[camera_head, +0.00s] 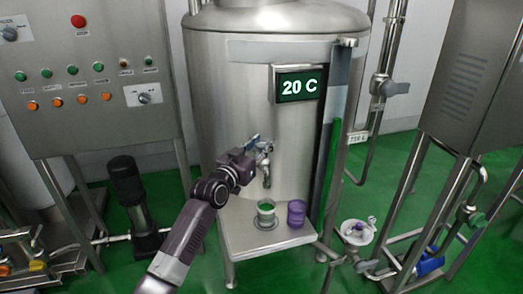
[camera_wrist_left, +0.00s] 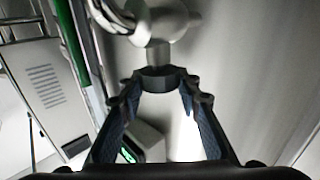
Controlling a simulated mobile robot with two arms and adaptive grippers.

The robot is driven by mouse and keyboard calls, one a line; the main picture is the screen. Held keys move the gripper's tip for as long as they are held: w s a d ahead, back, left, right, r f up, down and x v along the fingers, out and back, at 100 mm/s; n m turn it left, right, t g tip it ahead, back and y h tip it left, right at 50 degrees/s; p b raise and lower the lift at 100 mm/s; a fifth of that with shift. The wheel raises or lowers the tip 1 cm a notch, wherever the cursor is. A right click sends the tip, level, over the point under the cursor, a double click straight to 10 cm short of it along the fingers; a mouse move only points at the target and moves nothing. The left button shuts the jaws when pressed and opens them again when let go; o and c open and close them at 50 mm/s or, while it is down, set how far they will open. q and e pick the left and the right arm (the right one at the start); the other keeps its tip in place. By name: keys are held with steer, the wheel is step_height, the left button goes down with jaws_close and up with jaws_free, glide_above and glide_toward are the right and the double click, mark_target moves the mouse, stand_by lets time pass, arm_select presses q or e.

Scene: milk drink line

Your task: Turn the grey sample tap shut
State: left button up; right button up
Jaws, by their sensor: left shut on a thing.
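The grey sample tap (camera_head: 266,171) sticks out of the front of the steel tank, with its spout pointing down. My left gripper (camera_head: 257,145) is at the tap's upper left side. In the left wrist view, the tap's grey body and stem (camera_wrist_left: 158,54) end in a dark round part between my fingertips (camera_wrist_left: 160,82). My left gripper is shut on the tap there. The exact angle of the handle is hidden by the fingers. My right gripper is not in view.
A display (camera_head: 298,85) reading 20 C is on the tank (camera_head: 235,75). A control panel (camera_head: 85,70) stands at the left.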

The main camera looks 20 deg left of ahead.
arm_select(q)
steer(key=shift+r, duration=0.2)
steer(key=o, duration=0.8)
steer(key=shift+c, duration=0.2)
steer(key=o, duration=0.4)
steer(key=shift+w+f, duration=0.15)
steer(key=shift+f, duration=0.05)
steer(key=shift+s+a+f, duration=0.1)
steer(key=shift+s+f, duration=0.05)
steer(key=shift+s, duration=0.45)
steer(key=s, duration=0.3)
steer(key=s+a, duration=0.1)
steer(key=s, duration=0.3)
steer(key=s+a, duration=0.1)
steer(key=s, duration=0.2)
steer(key=shift+s+a, duration=0.1)
steer(key=shift+s, duration=0.25)
